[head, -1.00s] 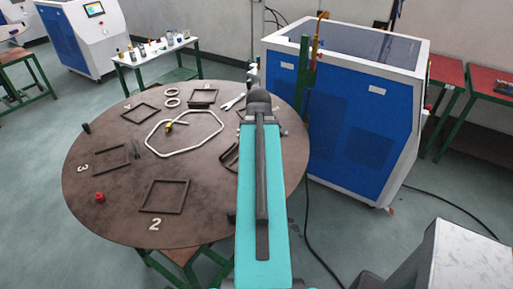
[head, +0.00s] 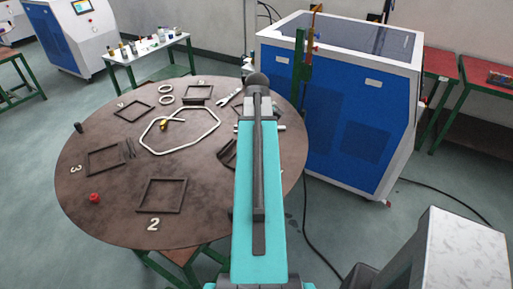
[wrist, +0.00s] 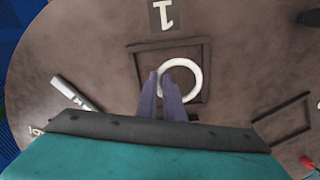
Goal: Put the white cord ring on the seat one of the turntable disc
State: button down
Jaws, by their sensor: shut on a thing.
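My gripper (wrist: 166,88) is shut on the white cord ring (wrist: 199,78) at its near-left rim in the wrist view. The ring appears over the black square frame of seat one (wrist: 152,46), marked by the number 1 (wrist: 162,14). I cannot tell whether the ring touches the disc or hangs above it. In the head view my arm hides the gripper and held ring. The brown turntable disc (head: 110,222) is round.
A blue and white machine (head: 345,120) stands close at right.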

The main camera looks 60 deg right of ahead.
jog(key=shift+w, duration=0.15)
jog(key=shift+w+d+f, duration=0.1)
jog(key=shift+w+d, duration=0.15)
jog(key=shift+d, duration=0.3)
notch_tip(320, 180, down, 3)
jog(key=b, duration=0.3)
jog(key=shift+s, duration=0.15)
jog(key=shift+w+a+f, duration=0.1)
jog(key=shift+w+f, duration=0.1)
jog(key=c, duration=1.9)
grip_release()
jog(key=shift+f, duration=0.1)
jog(key=shift+r, duration=0.25)
notch_tip(320, 180, up, 12)
jog(key=b, duration=0.3)
jog(key=shift+f, duration=0.15)
